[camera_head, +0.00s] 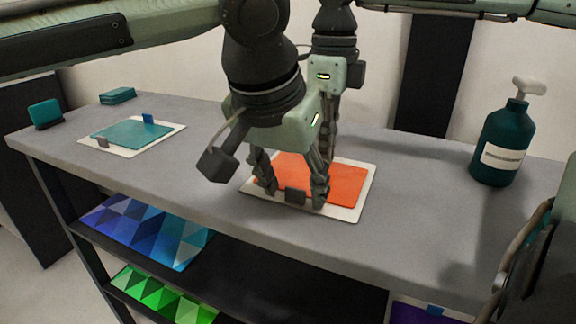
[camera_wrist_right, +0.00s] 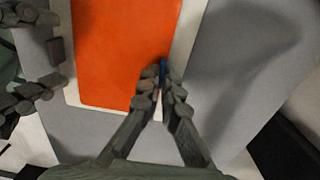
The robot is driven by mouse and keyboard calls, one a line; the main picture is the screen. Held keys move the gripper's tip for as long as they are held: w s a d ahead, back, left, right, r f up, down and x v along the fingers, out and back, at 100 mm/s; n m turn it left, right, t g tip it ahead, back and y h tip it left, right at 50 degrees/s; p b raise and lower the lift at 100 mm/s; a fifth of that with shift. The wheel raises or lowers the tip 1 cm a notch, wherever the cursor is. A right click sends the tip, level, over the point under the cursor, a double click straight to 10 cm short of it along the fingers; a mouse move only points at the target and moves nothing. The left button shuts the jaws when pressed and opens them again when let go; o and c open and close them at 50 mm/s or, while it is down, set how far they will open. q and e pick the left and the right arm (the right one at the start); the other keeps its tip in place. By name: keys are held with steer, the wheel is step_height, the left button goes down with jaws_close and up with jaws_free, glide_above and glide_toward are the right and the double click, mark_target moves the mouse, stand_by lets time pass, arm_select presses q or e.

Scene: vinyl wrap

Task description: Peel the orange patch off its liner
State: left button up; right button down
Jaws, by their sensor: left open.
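The orange patch (camera_head: 344,183) lies flat on its cream liner (camera_head: 350,213) on the bench. The patch also fills the top of the right wrist view (camera_wrist_right: 120,40). My left gripper (camera_head: 294,198) is open over the near edge, its fingers either side of a dark grey tab (camera_head: 296,196). The grey tab also shows in the right wrist view (camera_wrist_right: 56,50), between the left fingers. My right gripper (camera_wrist_right: 162,78) has its fingertips closed together on a small blue tab (camera_wrist_right: 163,66) at the patch's edge. In the head view the left arm partly hides the right gripper.
A teal patch (camera_head: 130,133) on a liner with grey and blue tabs lies at left. Teal blocks (camera_head: 117,96) and a teal squeegee-like piece (camera_head: 46,114) sit behind it. A dark teal bottle (camera_head: 502,145) stands at right. Patterned sheets (camera_head: 150,230) lie on the shelf below.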

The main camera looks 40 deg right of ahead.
arm_select(q)
steer(key=shift+f, duration=0.2)
jaws_close()
stand_by(0.3)
arm_select(e)
steer(key=shift+r, duration=0.7)
stand_by(0.6)
steer(key=shift+r, duration=3.45)
arm_select(q)
steer(key=shift+c, duration=0.2)
jaws_free()
